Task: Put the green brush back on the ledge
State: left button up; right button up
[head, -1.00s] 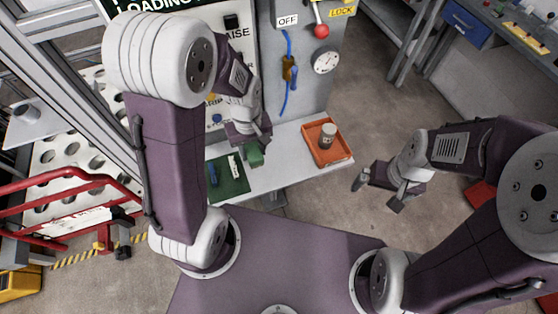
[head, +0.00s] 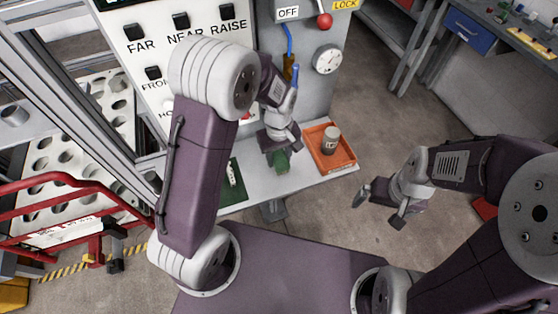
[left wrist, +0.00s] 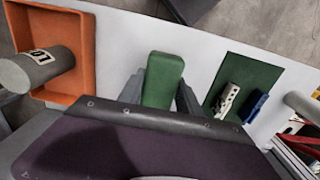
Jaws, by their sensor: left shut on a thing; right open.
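The green brush (head: 281,163) is held in my left gripper (head: 281,158), over the white ledge (head: 262,188) between a green mat and an orange tray. In the left wrist view the brush (left wrist: 163,78) stands between the two fingers, which close on its sides. The ledge (left wrist: 205,48) lies below it; I cannot tell whether the brush touches it. My right gripper (head: 380,198) is open and empty over the floor at the right.
The orange tray (head: 345,164) holds a grey labelled cylinder (head: 331,138). The green mat (left wrist: 261,75) carries a white piece (left wrist: 228,102) and a blue piece (left wrist: 256,106). The control panel (head: 330,85) with its red-knobbed lever (head: 324,20) rises behind the ledge. Red railings (head: 60,185) stand at left.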

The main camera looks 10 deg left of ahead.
aim_at(279, 161)
pick_arm(q)
jog(key=shift+w+a+f, duration=0.15)
jog(key=shift+w+f, duration=0.15)
jog(key=shift+w, duration=0.25)
jog(key=shift+w+a+f, duration=0.1)
jog(key=shift+w+f, duration=0.2)
jog(key=shift+w, duration=0.2)
notch_tip(279, 161, down, 4)
jog(key=shift+s+r, duration=0.15)
jog(key=shift+f, duration=0.2)
jog(key=shift+f, duration=0.15)
jog(key=o, duration=1.3)
